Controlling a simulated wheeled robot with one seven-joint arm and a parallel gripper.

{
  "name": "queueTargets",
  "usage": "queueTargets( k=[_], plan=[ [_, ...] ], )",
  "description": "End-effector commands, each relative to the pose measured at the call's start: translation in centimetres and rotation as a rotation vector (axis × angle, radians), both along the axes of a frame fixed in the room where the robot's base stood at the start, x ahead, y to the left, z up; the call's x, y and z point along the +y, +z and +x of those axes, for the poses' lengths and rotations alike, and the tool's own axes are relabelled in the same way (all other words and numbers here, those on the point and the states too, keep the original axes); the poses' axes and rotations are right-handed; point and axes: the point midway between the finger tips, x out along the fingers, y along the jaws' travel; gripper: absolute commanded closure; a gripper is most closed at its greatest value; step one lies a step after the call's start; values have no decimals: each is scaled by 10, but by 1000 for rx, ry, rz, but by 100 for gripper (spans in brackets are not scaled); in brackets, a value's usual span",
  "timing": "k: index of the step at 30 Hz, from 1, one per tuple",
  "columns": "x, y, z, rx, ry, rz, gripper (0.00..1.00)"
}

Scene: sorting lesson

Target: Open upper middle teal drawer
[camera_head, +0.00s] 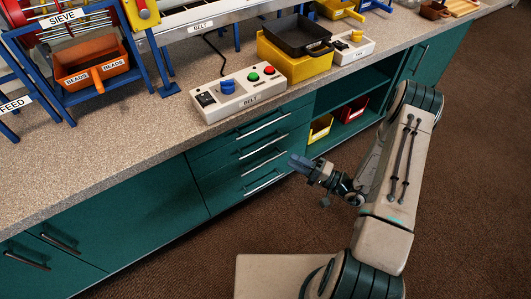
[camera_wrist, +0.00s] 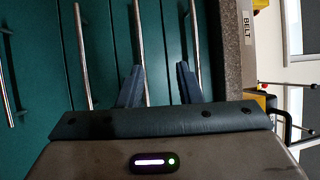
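The upper middle teal drawer (camera_head: 232,157) is second from the top in a stack of teal drawers under the counter, and looks closed. Its straight metal bar handle (camera_head: 266,142) shows in the head view. My gripper (camera_head: 293,160) is in front of the stack, near the handles' right ends. In the wrist view, turned so the counter is at right, my gripper (camera_wrist: 160,68) is open with two blue-grey fingers. One handle (camera_wrist: 140,40), apparently the upper middle one, appears between the fingers; I cannot tell how far ahead it is. The top handle (camera_wrist: 194,40) lies beside the right finger.
The counter edge (camera_wrist: 231,60) is just beyond the top drawer. A belt control box (camera_head: 240,92) stands on the counter above. Right of the drawers, an open shelf holds a yellow bin (camera_head: 320,128) and a red bin (camera_head: 354,108). Brown floor in front is clear.

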Motion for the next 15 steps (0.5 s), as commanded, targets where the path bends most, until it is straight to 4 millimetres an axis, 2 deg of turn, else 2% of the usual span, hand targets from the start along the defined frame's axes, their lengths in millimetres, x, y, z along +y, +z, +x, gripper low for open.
queueTargets(
  k=[1, 6, 11, 15],
  plan=[
    [-3, -18, 1, -5, -40, 8, 68],
    [-10, -38, 4, -26, -120, 11, 68],
    [0, -37, 11, -32, -127, 11, 68],
    [21, -32, 24, -32, -124, 10, 68]
  ],
)
